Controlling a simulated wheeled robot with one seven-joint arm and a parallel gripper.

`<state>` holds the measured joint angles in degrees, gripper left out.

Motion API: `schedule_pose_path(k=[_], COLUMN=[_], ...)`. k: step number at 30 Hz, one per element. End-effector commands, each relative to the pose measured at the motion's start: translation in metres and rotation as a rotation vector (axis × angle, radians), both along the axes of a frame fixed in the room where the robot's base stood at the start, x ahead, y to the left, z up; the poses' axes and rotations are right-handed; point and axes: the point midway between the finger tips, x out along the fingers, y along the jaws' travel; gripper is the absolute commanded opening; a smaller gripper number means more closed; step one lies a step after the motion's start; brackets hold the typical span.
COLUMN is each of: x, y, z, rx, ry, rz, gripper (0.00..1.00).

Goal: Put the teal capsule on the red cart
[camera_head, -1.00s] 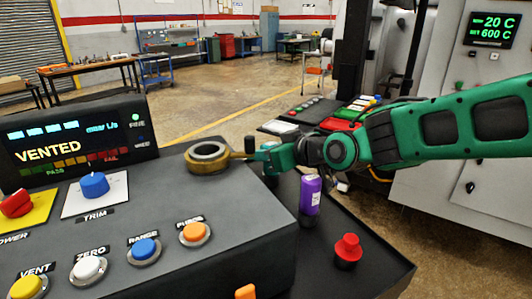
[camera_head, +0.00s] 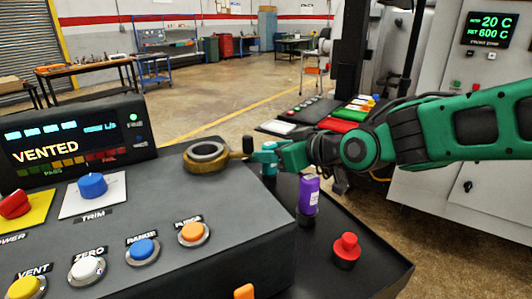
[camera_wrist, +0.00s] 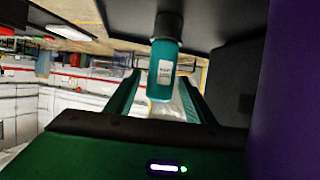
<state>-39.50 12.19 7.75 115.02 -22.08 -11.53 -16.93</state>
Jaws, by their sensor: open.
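The teal capsule (camera_wrist: 163,72) shows in the wrist view with a white label and a dark end, between the two fingers of my gripper (camera_wrist: 159,84). The fingers stand apart on either side of it, and I see no clear contact. In the head view my gripper (camera_head: 267,151) is beside the brass ring port, and a small teal part of the capsule (camera_head: 270,172) shows just below the fingers. The rest is hidden. A red flat surface (camera_head: 338,125), perhaps the red cart's top, lies behind my arm; the arm hides part of it.
A purple capsule (camera_head: 309,194) stands close to my gripper, on the dark bench (camera_head: 365,274). A red knob (camera_head: 346,249) is nearer the front. The console with a brass ring port (camera_head: 207,158) is at left. The furnace cabinet (camera_head: 440,170) is at right.

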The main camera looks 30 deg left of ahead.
Motion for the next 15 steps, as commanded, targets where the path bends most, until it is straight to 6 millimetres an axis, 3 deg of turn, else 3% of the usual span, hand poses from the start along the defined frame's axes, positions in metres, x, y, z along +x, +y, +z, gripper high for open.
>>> schedule_pose_path(k=[6,15], x=[-0.011,-0.022], y=[-0.039,-0.069], z=[0.017,0.03], rx=[0.0,0.0], ry=[-0.002,-0.001], rz=[-0.004,-0.002], gripper=[0.49,0.49])
